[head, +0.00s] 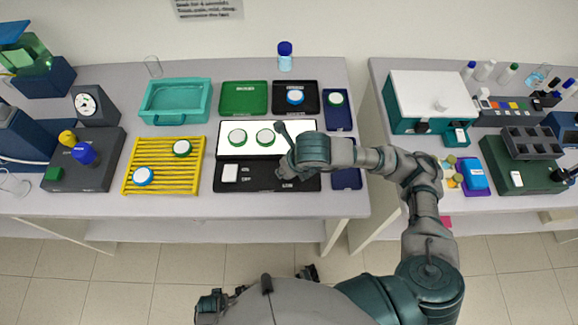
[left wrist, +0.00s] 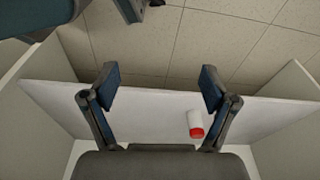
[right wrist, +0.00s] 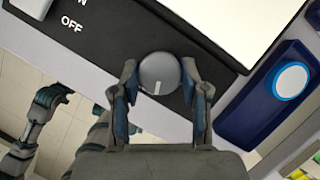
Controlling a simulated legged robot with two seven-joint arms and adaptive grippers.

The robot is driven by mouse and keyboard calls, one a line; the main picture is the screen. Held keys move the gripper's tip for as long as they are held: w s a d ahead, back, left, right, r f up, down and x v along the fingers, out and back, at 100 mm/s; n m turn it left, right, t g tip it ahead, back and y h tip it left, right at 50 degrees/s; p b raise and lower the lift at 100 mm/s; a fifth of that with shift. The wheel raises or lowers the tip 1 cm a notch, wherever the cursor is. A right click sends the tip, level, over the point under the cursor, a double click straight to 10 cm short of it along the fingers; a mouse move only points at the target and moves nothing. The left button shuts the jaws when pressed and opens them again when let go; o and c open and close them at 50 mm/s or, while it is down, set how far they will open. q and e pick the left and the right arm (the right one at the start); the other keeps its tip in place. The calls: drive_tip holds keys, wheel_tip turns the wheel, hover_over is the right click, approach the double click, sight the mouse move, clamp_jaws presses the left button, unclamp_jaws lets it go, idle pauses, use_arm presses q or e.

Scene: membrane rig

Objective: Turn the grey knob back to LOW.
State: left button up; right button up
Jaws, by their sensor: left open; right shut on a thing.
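The grey knob (right wrist: 160,72) sits on the black front strip of the light box (right wrist: 120,40), with a white pointer line on its near side in the right wrist view. My right gripper (right wrist: 158,88) is closed around the knob, one finger on each side. No LOW marking can be read. My left gripper (left wrist: 160,88) is open and empty, away from the knob, above a pale shelf with a red-capped white bottle (left wrist: 195,124).
A white switch (head: 230,173) with ON and OFF labels is on the strip's left. A yellow rack (head: 165,166) stands left, and a blue tray holds a white-topped dish (right wrist: 291,81) right of the knob.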

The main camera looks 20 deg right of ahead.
drive_tip(key=shift+w+r+m, duration=0.1)
drive_tip(key=shift+m, duration=0.4)
drive_tip(key=shift+m+h, duration=0.4)
drive_tip(key=shift+m, duration=0.3)
drive_tip(key=shift+m+h, duration=0.3)
drive_tip(key=shift+m, duration=0.5)
use_arm(q)
drive_tip(key=shift+s+a+f+p, duration=0.15)
drive_tip(key=shift+s+f+p, duration=0.25)
drive_tip(key=shift+f, duration=0.15)
use_arm(e)
drive_tip(key=shift+a+m, duration=0.1)
drive_tip(key=shift+m, duration=0.2)
use_arm(q)
drive_tip(key=shift+f, duration=0.15)
drive_tip(key=shift+w, duration=0.15)
